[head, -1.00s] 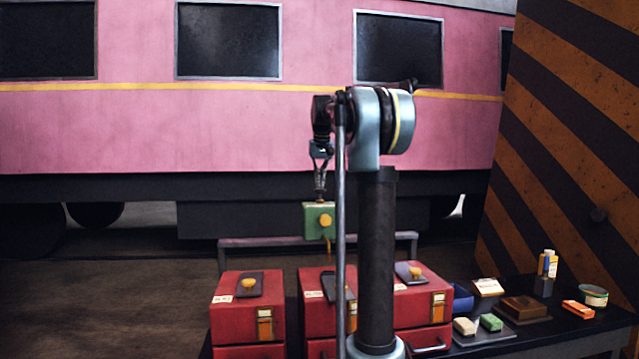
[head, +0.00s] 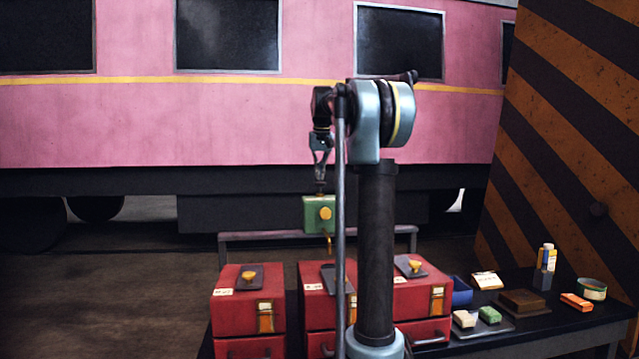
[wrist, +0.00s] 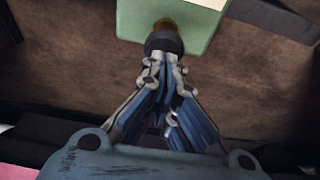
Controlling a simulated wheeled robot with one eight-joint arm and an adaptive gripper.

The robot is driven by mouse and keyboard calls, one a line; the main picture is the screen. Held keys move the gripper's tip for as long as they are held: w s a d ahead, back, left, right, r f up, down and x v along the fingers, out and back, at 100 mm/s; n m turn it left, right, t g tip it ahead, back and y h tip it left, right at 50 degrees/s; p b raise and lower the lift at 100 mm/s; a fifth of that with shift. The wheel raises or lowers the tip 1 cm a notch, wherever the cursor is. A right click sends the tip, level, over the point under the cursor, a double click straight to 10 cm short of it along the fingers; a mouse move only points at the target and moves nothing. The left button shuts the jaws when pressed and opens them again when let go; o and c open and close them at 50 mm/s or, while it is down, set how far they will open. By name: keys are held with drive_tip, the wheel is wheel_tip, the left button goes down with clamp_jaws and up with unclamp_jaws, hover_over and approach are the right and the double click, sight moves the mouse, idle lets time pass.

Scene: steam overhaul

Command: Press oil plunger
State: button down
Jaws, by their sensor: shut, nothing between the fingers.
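The green oiler box (head: 319,215) has a yellow round knob on its front and a small yellow spout below. It stands at the rail behind the red cases. The dark round plunger cap (wrist: 164,40) sits at the box's edge in the wrist view. It also shows above the box in the head view (head: 320,187). My gripper (wrist: 163,58) is shut and empty, pointing down directly over the cap. Its fingertips are at or very close to the cap; I cannot tell whether they touch. In the head view, my gripper (head: 319,174) is small and partly dark.
Red cases (head: 246,300) with yellow-knobbed plates stand in front on the dark table. At right are a blue bin (head: 461,291), a brown block (head: 522,302), soap-like blocks, a bottle and a tin. A grey rail (head: 265,236) runs behind the cases.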

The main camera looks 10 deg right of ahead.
drive_tip(key=v, duration=1.1)
drive_tip(key=shift+w+f, duration=0.1)
idle(1.0)
wheel_tip(320, 180, up, 3)
drive_tip(key=shift+f, duration=0.1)
idle(0.4)
approach(321, 183)
drive_tip(key=w+f, duration=0.5)
drive_tip(key=shift+w, duration=0.25)
drive_tip(key=shift+f, duration=0.5)
